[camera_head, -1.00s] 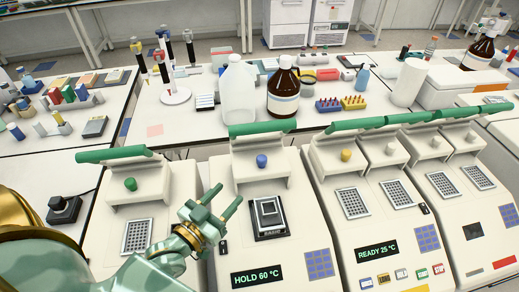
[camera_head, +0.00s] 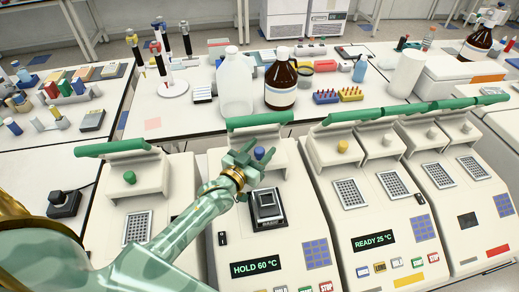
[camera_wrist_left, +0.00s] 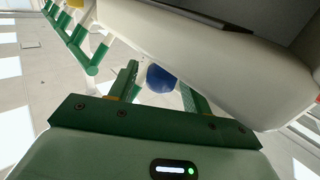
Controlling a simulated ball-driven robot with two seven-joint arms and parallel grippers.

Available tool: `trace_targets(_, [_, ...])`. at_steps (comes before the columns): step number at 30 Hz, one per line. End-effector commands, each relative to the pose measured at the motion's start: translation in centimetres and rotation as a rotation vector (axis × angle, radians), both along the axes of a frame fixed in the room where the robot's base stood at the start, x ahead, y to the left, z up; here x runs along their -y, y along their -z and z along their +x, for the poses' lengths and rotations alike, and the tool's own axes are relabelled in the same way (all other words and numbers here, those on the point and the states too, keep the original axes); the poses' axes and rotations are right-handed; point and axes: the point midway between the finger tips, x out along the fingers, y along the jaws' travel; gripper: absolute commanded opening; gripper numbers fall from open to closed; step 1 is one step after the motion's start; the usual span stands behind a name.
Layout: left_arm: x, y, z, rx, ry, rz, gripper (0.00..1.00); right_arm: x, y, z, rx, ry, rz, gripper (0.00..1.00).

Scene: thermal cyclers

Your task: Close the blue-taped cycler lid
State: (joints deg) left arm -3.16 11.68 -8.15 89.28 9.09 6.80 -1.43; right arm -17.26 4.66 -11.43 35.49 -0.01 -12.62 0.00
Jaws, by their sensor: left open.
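The cycler (camera_head: 230,242) reading HOLD 60 °C has its lid (camera_head: 285,150) raised, with a green bar (camera_head: 258,120) along the top edge and a blue knob (camera_head: 259,153) on the inner face. I take it as the blue-marked one; no separate tape is clear. A small dark block (camera_head: 266,203) sits on its deck. My left gripper (camera_head: 248,157) is open in front of the lid, beside the knob in the head view. In the left wrist view the blue knob (camera_wrist_left: 160,78) shows between the open fingers, contact unclear. My right gripper is out of view.
Neighbouring cyclers also have raised lids: one with a green knob (camera_head: 129,177) at left, one with a yellow knob (camera_head: 342,146) at right. Behind stand a white jug (camera_head: 236,88) and a brown bottle (camera_head: 281,85) on the bench.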

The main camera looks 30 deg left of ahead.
Motion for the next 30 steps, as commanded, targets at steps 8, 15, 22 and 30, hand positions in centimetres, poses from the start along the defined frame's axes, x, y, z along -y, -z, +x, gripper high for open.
trace_targets(8, [0.0,0.0,0.0,-0.001,0.0,0.0,0.35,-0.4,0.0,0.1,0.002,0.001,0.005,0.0])
trace_targets(15, [0.0,0.0,0.0,-0.001,0.0,0.0,0.0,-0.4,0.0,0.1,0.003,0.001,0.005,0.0])
trace_targets(22, [1.3,-0.1,-1.7,-0.005,0.002,-0.003,0.0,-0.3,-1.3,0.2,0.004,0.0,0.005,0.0])
trace_targets(30, [5.1,-0.2,-6.8,-0.009,0.002,-0.004,0.0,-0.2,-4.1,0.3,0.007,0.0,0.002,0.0])
